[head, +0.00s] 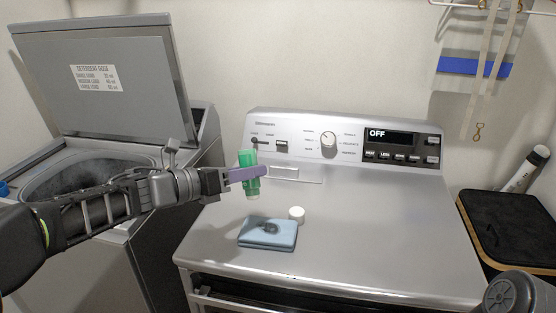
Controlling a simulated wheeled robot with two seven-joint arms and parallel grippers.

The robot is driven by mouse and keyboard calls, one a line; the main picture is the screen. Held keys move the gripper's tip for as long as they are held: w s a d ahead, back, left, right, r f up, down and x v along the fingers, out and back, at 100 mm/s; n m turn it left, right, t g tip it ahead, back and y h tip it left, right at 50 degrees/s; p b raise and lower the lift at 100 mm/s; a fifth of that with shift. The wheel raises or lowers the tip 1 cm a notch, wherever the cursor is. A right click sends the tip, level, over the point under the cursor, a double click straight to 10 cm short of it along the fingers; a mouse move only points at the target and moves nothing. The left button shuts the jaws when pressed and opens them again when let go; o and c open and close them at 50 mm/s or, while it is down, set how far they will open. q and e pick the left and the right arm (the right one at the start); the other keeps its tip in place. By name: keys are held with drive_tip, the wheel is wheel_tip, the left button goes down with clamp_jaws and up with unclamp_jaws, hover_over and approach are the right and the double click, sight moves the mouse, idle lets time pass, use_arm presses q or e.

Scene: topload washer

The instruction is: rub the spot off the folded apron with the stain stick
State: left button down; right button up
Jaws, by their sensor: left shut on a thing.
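The folded apron (267,238) is a light blue square lying flat on the top of the dryer, with a dark spot (270,227) on its upper face. The stain stick (247,159) is green with a pale lower end. My left gripper (252,174) is shut on the stain stick and holds it upright in the air, above and behind the apron, apart from it. A small white cap (296,213) stands on the dryer top at the apron's back right corner. A dark rounded part at the lower right corner seems to be of my right arm; its gripper does not show.
The dryer (390,240) has a raised control panel (345,138) at its back reading OFF. A washer (140,250) with its lid (110,80) open stands at the left. A black-topped basket (510,225) stands at the right. The dryer top right of the apron is clear.

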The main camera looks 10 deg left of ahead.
use_arm(q)
drive_tip(key=shift+a, duration=0.1)
drive_tip(key=shift+s+a+r, duration=0.1)
drive_tip(key=shift+f+b, duration=2.25)
drive_tip(key=shift+f, duration=0.8)
drive_tip(key=shift+f+b, duration=0.65)
drive_tip(key=shift+b, duration=0.05)
drive_tip(key=shift+d+b, duration=0.45)
drive_tip(key=shift+d, duration=0.8)
